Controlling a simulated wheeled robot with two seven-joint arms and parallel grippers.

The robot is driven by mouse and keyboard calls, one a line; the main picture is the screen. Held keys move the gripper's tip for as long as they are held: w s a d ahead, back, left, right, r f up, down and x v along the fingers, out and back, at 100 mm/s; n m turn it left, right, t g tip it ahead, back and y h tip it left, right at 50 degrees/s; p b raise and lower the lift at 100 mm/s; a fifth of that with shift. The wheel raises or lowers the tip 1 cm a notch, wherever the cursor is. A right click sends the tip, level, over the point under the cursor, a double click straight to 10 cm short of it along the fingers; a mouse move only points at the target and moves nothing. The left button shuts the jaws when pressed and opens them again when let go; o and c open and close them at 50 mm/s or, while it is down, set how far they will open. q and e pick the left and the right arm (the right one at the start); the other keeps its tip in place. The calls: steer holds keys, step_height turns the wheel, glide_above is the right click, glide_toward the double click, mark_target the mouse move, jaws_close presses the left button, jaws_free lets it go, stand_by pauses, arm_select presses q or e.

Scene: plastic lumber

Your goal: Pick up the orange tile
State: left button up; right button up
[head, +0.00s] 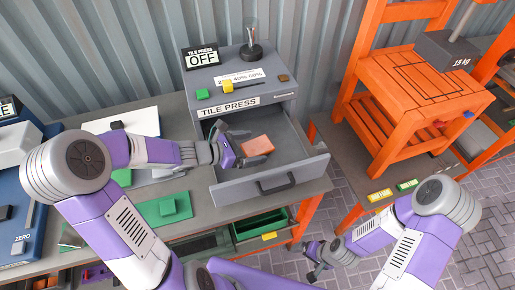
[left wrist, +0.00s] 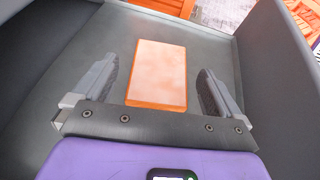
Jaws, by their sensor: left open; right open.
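The orange tile (head: 257,145) lies flat in the open grey drawer (head: 290,165) of the tile press (head: 240,80). My left gripper (head: 245,148) is inside the drawer, open. In the left wrist view the orange tile (left wrist: 158,75) lies ahead, between the lines of the two open fingers of my left gripper (left wrist: 157,88). The near end of the tile reaches in between the fingers, with a gap on both sides. I cannot tell the fingers' height above the drawer floor. My right gripper (head: 318,262) is open and empty, low in front of the bench, well away from the tile.
The drawer walls stand around my left gripper, with the front panel and handle (head: 277,184) toward me. A green part (head: 165,208) lies on the bench left of the drawer. A green bin (head: 262,226) hangs below. An orange rack (head: 400,90) stands right.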

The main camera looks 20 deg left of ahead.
arm_select(q)
steer(key=shift+c, duration=0.3)
steer(key=c, duration=1)
